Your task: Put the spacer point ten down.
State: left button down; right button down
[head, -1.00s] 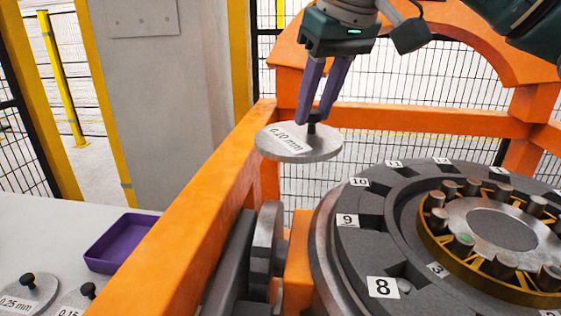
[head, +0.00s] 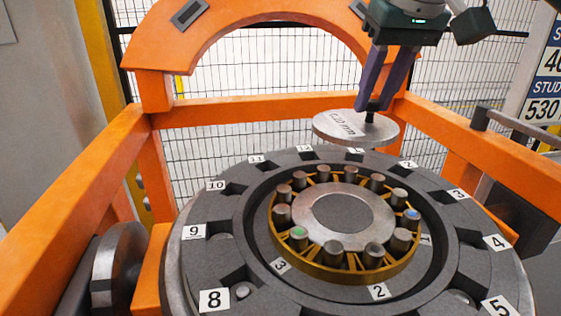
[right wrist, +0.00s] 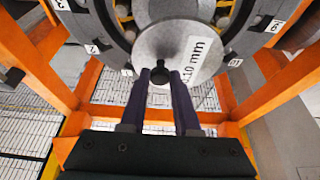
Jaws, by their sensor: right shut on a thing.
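The spacer point ten (head: 350,129) is a round grey metal disc with a white label and a black knob on top. In the head view it hangs level in the air near the far edge of the wheel, by the plates marked 1 and 2. My right gripper (head: 372,106) is shut on its knob. In the right wrist view the spacer (right wrist: 170,45) shows its "0.10 mm" label, and the gripper (right wrist: 160,78) pinches the knob. My left gripper is not in view.
The dark grey numbered wheel (head: 232,205) with a brass ring of studs (head: 335,273) fills the middle and lower part of the head view. The orange gantry frame (head: 250,107) surrounds it, with mesh fencing behind.

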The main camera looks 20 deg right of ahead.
notch_tip(320, 180, down, 11)
jog(key=shift+r, duration=0.1)
jog(key=shift+f+b, duration=0.35)
jog(key=shift+f, duration=1.7)
jog(key=shift+f, duration=0.1)
